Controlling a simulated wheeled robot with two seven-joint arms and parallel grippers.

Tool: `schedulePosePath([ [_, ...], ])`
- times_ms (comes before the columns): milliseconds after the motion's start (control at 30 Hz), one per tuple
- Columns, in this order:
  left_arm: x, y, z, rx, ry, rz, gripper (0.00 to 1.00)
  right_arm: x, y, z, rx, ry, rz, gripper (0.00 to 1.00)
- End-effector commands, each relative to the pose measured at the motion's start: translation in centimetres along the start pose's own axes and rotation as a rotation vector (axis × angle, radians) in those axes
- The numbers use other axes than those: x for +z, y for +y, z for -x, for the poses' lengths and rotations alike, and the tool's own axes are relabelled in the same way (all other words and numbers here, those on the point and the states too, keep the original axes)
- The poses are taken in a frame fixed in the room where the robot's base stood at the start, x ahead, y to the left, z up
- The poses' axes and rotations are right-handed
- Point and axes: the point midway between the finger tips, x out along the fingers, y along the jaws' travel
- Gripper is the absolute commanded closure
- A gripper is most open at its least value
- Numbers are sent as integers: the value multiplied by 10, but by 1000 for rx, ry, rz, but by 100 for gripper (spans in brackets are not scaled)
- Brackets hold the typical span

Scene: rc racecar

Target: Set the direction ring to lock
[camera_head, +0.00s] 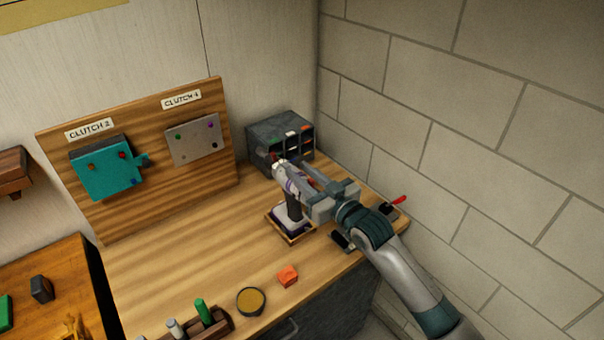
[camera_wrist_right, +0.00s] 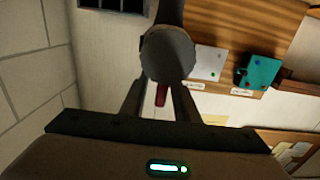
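A grey and purple drill-like tool (camera_head: 293,205) stands upright on a small wooden-edged stand near the bench's right side. My right gripper (camera_head: 308,186) is at the tool's upper body, reaching in from the right. In the right wrist view, a dark round end (camera_wrist_right: 168,52) lies in front of the fingers and hides their tips. A small red part (camera_wrist_right: 161,95) shows between the fingers. I cannot tell whether the fingers touch the tool, nor make out the direction ring or its setting. My left gripper is out of view.
A dark compartment box (camera_head: 281,139) stands behind the tool, near the brick wall. A wooden board (camera_head: 150,190) with two clutch panels stands at the back left. An orange block (camera_head: 288,276) and a round tin (camera_head: 251,301) lie near the front edge. The bench's middle is clear.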

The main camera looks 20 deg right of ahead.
Motion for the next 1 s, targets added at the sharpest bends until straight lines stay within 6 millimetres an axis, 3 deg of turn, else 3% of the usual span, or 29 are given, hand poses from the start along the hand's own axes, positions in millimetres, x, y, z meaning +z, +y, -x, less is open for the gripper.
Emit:
schedulePosePath([
  [267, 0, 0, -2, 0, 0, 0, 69, 1, 0, 4, 0, 0, 0, 72],
  [467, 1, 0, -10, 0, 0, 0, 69, 2, 0, 20, 0, 1, 0, 72],
  [1000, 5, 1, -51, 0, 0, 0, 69, 5, 0, 123, -1, -1, 2, 72],
])
